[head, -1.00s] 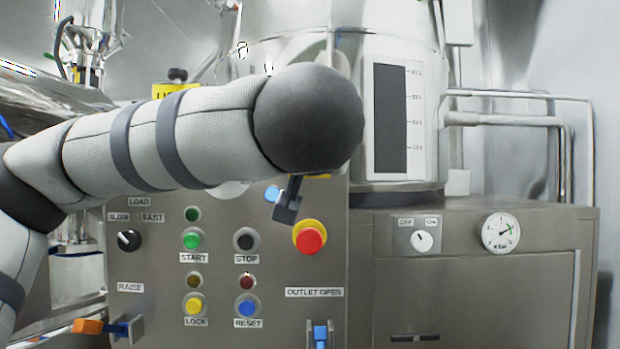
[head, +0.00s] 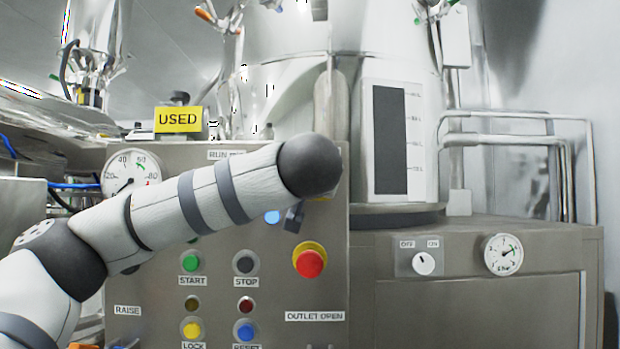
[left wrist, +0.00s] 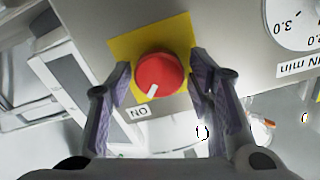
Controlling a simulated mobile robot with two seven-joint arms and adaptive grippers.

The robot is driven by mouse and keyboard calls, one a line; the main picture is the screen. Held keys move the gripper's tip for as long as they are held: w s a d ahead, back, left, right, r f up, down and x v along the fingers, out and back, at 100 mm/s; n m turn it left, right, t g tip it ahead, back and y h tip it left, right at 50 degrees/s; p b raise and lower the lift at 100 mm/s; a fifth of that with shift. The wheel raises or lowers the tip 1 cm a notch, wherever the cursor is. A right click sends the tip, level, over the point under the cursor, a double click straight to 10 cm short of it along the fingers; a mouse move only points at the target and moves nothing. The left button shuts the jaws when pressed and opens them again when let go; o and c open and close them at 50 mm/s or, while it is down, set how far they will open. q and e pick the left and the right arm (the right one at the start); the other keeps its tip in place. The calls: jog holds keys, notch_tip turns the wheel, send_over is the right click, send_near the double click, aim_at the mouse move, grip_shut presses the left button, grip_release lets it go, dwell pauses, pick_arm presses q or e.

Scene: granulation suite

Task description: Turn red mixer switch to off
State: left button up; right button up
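The red mixer switch (left wrist: 158,74) is a round red knob on a yellow square plate (left wrist: 123,50), seen in the left wrist view. Its white mark points down in that picture, toward the upside-down ON label (left wrist: 139,112). My left gripper (left wrist: 159,80) is open, with one finger on each side of the knob and gaps visible between fingers and knob. In the head view, my left arm crosses in front of the steel panel. It hides the red switch, and my left gripper cannot be made out there. My right gripper is in neither view.
The steel panel (head: 150,285) carries several buttons and a red emergency stop (head: 310,262). A cabinet (head: 470,300) with an OFF/ON knob (head: 424,263) stands to the right.

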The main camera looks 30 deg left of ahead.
pick_arm(q)
jog(key=c, duration=0.7)
jog(key=shift+o, duration=0.2)
jog(key=shift+a+n, duration=0.1)
jog(key=shift+n, duration=8.8)
jog(key=o, duration=1.1)
